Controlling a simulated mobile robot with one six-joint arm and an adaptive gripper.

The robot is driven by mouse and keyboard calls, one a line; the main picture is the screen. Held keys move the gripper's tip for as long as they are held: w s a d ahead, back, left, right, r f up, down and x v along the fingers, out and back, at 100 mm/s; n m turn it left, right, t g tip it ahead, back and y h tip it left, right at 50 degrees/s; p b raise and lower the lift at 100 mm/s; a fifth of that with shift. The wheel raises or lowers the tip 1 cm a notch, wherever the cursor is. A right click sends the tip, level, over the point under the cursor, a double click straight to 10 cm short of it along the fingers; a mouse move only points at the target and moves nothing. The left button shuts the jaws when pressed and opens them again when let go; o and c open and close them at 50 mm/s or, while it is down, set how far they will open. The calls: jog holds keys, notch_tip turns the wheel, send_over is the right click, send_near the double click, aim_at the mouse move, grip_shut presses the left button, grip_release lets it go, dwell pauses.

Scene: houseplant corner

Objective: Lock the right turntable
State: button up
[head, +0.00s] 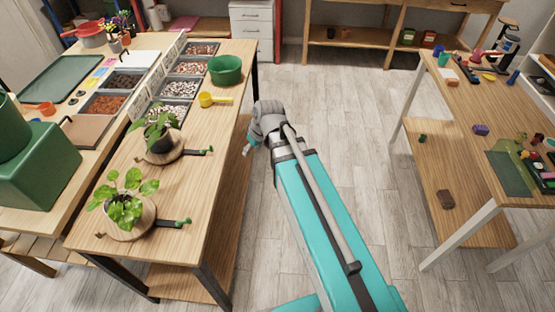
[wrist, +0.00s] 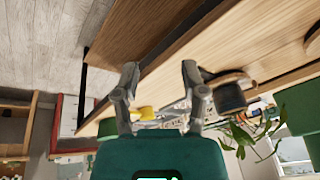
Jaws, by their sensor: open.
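Two round wooden turntables stand on the long wooden table at left, each bearing a potted leafy plant. The farther turntable (head: 174,154) sits further right in the head view; its dark lever with a green knob (head: 208,151) points right. The nearer turntable (head: 112,235) has a similar lever (head: 184,222), also pointing right. My gripper (head: 248,150) is beyond the table's right edge, apart from the farther lever. In the wrist view it (wrist: 160,66) is open and empty. That view, upside down, shows a turntable (wrist: 222,77) and dark pot right of the fingers. I cannot tell either lock's state.
A yellow scoop (head: 207,99) and green bowl (head: 225,69) stand farther back on the table, beside trays of pebbles. A big green planter (head: 40,165) stands at left. Open floor (head: 340,110) lies between this table and the right workbench (head: 480,110).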

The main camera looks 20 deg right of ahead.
jog(key=s+d+m+g+h+p, duration=0.1)
jog(key=s+d+m+g+h, duration=0.1)
jog(key=s+d+m, duration=0.2)
jog(key=shift+s+d+r+h+p, duration=0.45)
jog(key=shift+s+d, duration=0.65)
jog(key=shift+s, duration=0.85)
jog(key=shift+s+d+r+m+g, duration=0.1)
jog(key=shift+s+d+m+g, duration=0.2)
jog(key=shift+s, duration=0.1)
